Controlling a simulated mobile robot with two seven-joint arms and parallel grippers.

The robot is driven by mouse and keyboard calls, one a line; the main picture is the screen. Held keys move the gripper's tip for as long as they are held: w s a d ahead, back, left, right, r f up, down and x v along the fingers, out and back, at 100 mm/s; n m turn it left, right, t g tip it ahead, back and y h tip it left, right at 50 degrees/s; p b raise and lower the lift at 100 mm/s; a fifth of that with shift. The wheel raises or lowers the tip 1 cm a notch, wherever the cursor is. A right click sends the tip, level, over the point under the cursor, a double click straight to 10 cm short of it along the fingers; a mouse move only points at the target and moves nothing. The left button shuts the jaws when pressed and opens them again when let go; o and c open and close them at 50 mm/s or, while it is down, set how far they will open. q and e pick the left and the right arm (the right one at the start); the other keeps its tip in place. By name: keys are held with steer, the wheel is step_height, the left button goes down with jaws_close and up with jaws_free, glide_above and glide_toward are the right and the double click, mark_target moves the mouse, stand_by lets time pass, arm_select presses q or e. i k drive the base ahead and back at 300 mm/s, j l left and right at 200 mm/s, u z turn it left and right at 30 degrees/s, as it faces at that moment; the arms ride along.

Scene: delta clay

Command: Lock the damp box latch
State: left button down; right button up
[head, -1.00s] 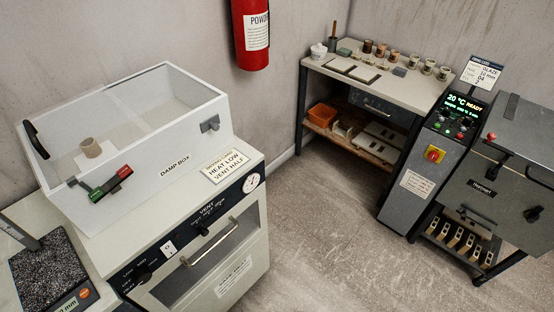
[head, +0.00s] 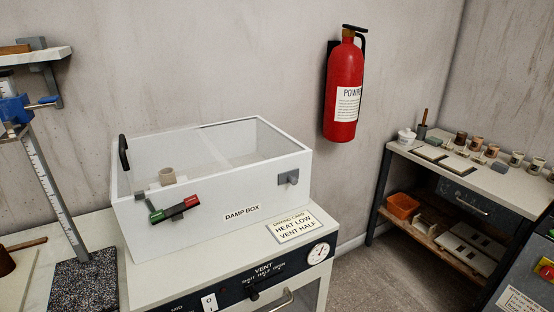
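The white damp box (head: 206,232) stands on top of a cabinet at centre left in the head view. It has a clear top, and a small tan cup (head: 167,176) shows inside. On its front face is the latch (head: 174,209), a dark bar with a green end at left and a red end at right, tilted up toward the right. A grey fitting (head: 288,178) sits near the front face's right end. A black handle (head: 123,153) is at the left edge. Neither of my grippers is in view.
A red extinguisher (head: 344,90) hangs on the wall. A bench (head: 474,175) with pots stands at right. A ruler stand (head: 52,190) and speckled slab (head: 83,283) are at left.

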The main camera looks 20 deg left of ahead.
mark_target(158, 216)
steer(key=u, duration=1.35)
steer(key=k+j+u, duration=0.15)
steer(key=j, duration=0.2)
